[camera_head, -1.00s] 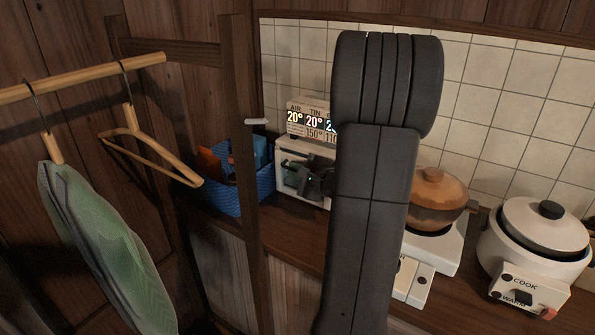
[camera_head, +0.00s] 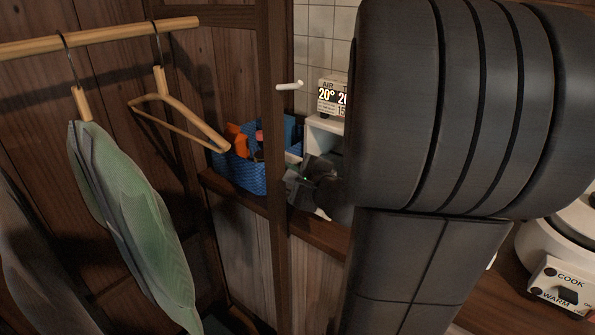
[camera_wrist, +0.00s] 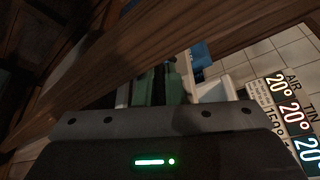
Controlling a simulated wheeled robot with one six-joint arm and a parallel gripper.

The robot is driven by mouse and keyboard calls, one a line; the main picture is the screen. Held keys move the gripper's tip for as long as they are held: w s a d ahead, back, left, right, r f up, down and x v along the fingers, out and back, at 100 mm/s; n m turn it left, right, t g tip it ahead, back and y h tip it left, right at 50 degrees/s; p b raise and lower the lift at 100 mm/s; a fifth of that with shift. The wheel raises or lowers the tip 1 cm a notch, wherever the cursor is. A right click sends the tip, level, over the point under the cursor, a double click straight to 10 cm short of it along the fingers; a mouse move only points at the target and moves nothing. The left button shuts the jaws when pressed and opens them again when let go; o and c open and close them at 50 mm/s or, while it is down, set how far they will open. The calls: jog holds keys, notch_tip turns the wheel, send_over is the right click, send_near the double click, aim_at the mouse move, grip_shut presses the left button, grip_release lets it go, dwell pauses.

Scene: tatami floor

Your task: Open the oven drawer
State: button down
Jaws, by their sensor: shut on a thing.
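The white oven (camera_head: 325,125) stands on the counter against the tiled wall. My own arm hides most of its front and right side. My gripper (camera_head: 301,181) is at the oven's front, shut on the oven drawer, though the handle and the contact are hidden. A white edge (camera_head: 322,212) shows below the gripper; I cannot tell how far the drawer is out. In the wrist view, my gripper's greenish fingers (camera_wrist: 158,88) point at the oven, with white surfaces (camera_wrist: 214,90) just right of them.
A dark wooden post (camera_head: 275,200) stands close left of my gripper. A blue basket (camera_head: 245,170) sits behind it. A temperature sign (camera_head: 332,97) tops the oven. A rail with a green garment (camera_head: 140,215) and a hanger (camera_head: 180,120) is at left. A white cooker (camera_head: 560,270) is at right.

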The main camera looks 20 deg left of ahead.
jog(key=c, duration=1.8)
grip_release()
jog(key=p+v, duration=0.1)
jog(key=v, duration=1.2)
jog(key=shift+s+d+r, duration=0.2)
jog(key=shift+s+d, duration=0.05)
jog(key=shift+d, duration=0.05)
jog(key=b+x, duration=0.1)
jog(key=x, duration=1.3)
jog(key=shift+d+f, duration=0.1)
